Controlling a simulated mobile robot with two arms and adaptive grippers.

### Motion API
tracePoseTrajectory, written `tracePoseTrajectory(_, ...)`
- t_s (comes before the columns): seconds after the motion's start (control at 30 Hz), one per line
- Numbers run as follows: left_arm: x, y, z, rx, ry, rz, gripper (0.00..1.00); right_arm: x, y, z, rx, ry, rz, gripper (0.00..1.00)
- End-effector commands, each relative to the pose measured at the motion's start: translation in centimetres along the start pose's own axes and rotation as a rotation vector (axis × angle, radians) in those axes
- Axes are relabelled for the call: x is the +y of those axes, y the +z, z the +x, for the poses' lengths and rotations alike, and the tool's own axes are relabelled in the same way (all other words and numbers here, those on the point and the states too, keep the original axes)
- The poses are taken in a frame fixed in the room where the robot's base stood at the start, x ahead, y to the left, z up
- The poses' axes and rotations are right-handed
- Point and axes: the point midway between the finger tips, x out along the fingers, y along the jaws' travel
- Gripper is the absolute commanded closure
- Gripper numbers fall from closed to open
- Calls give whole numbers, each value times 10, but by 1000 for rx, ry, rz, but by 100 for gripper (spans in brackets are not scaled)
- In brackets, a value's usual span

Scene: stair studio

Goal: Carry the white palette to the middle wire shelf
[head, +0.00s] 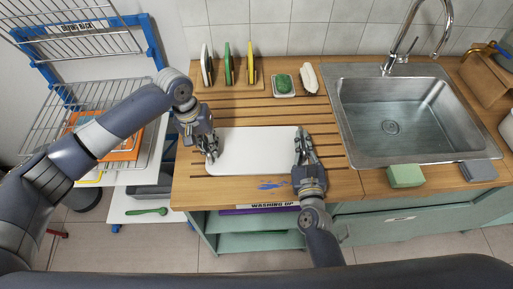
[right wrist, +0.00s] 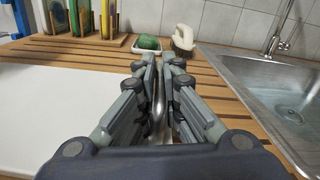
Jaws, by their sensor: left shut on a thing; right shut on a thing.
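The white palette (head: 254,152) is a flat white board over the slatted wooden counter, just left of the sink. My left gripper (head: 212,152) is shut on its left end. My right gripper (head: 304,142) is shut on its right end; in the right wrist view the fingers (right wrist: 160,100) are close together and the palette (right wrist: 60,115) lies to their left. I cannot tell whether the palette touches the slats. The wire shelf rack (head: 85,45) stands at the left, with a blue frame and several wire levels; my left arm covers part of it.
The steel sink (head: 400,115) and tap (head: 408,50) are at the right. A dish with a green scrubber (head: 284,83), a white brush (head: 308,78) and upright boards (head: 228,65) stand at the back. An orange board (head: 122,145) lies on a lower level of the rack.

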Motion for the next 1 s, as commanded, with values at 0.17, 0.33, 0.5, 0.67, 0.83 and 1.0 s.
tracePoseTrajectory(0.17,0,-2,-4,6,0,1,100,-1,3,0,-3,0,-3,100)
tracePoseTrajectory(0.33,1,-3,-10,7,-1,1,100,-2,8,0,-2,0,-4,100)
tracePoseTrajectory(0.5,3,-3,-22,8,-1,1,100,-4,20,0,-1,0,-4,100)
tracePoseTrajectory(0.67,5,-3,-36,9,-2,0,100,-7,34,0,0,0,-5,100)
tracePoseTrajectory(0.83,8,-3,-49,10,-2,0,100,-10,46,0,0,1,-5,100)
tracePoseTrajectory(1.0,8,-4,-53,10,-3,-1,100,-10,50,0,1,1,-5,100)
